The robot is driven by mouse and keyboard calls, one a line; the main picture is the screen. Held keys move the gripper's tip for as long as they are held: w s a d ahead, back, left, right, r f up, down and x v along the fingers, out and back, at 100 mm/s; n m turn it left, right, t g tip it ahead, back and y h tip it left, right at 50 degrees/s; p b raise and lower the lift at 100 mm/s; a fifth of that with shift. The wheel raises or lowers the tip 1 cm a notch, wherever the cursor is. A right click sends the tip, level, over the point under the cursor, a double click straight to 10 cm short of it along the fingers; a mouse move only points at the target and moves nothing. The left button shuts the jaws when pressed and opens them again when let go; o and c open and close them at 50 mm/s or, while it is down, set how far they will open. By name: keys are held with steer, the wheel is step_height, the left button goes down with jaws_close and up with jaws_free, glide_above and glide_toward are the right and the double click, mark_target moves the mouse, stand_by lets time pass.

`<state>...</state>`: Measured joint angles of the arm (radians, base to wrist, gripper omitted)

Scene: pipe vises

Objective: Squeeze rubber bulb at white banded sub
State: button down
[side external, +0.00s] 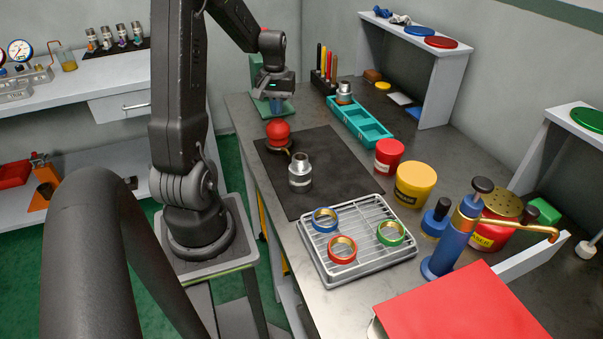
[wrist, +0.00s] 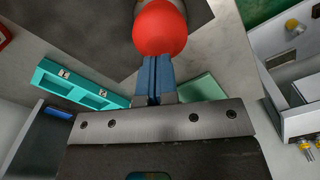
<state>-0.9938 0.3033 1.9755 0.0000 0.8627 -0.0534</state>
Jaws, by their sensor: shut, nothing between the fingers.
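The red rubber bulb (side external: 278,131) sits on a dark base with a brassy rim on the black mat. A silver threaded sub (side external: 300,173) stands upright on the mat just in front of it; I cannot make out a white band on it. My gripper (side external: 276,112) points down just above and behind the bulb. In the wrist view its blue fingers (wrist: 154,62) are shut together and empty, and the bulb (wrist: 160,28) shows just past their tips. I cannot tell whether the tips touch it.
A teal tray (side external: 372,133) holds another silver sub (side external: 344,92) at its far end. Red and yellow tubs (side external: 414,185) stand right of the mat. A grey rack (side external: 370,262) with colored rings lies in front, beside a blue oil can (side external: 452,240). The mat's right part is clear.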

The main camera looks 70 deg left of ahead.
steer(key=shift+r, duration=0.15)
step_height(320, 180, up, 6)
steer(key=shift+f, duration=0.1)
stand_by(0.4)
steer(key=w+d+r+m+t+y, duration=0.1)
steer(key=w+d+r+m, duration=0.15)
steer(key=d, duration=0.55)
steer(key=w+d+r+m+t, duration=0.1)
steer(key=d+r+m, duration=0.2)
steer(key=d, duration=0.6)
steer(key=s+d+r+m+t, duration=0.1)
steer(key=s+d+m, duration=0.2)
steer(key=d, duration=0.5)
steer(key=s+d+m+t+h, duration=0.1)
steer(key=s+d+m+t, duration=0.1)
steer(key=s+d, duration=0.3)
steer(key=d+m, duration=0.1)
steer(key=d, duration=0.3)
steer(key=shift+d+r+t, duration=0.2)
steer(key=shift+r+t, duration=0.1)
steer(key=shift+r, duration=0.1)
